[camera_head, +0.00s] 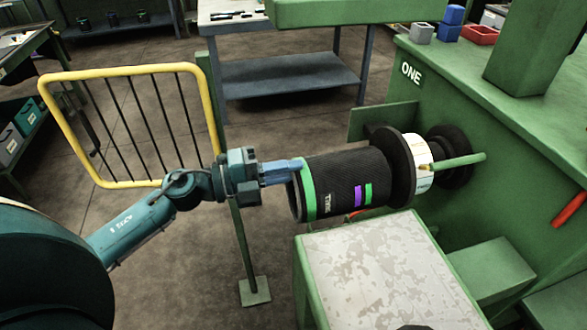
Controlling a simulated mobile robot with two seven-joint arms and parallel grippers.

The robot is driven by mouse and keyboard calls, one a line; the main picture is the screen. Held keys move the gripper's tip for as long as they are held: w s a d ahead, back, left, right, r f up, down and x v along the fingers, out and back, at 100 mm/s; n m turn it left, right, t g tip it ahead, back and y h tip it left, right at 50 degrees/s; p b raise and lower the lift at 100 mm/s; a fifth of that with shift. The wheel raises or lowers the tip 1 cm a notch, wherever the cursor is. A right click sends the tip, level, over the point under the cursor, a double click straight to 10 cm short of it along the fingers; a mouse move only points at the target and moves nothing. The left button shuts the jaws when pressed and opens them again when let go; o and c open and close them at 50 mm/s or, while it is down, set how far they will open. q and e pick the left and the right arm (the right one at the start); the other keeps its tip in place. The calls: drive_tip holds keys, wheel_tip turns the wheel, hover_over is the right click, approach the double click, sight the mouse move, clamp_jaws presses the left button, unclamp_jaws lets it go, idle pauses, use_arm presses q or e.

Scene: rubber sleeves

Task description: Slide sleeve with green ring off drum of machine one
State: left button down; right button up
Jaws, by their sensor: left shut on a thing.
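The black sleeve (345,182) lies nearly level on the drum side of machine one (520,140). It has a green ring (308,190) near its open left end, plus a purple and a green mark. Its right end is against or close to a black flange (398,172); the drum inside is hidden. My left gripper (293,167) is at the upper left rim of the sleeve, by the green ring, and is shut on that edge. My right gripper does not show.
A pale, worn table top (372,268) stands just below and in front of the sleeve. A yellow-framed barrier (135,70) and its green post stand behind my left arm. A green handle bar (455,162) sticks out near the flange. Open floor lies to the left.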

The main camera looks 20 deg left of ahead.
use_arm(q)
drive_tip(key=shift+s+a+f, duration=0.25)
drive_tip(key=shift+s+a, duration=0.1)
drive_tip(key=shift+a, duration=0.05)
drive_tip(key=c, duration=1.7)
unclamp_jaws()
drive_tip(key=shift+a, duration=0.1)
drive_tip(key=o, duration=0.3)
drive_tip(key=shift+r, duration=0.15)
drive_tip(key=v, duration=1.1)
drive_tip(key=shift+b, duration=0.3)
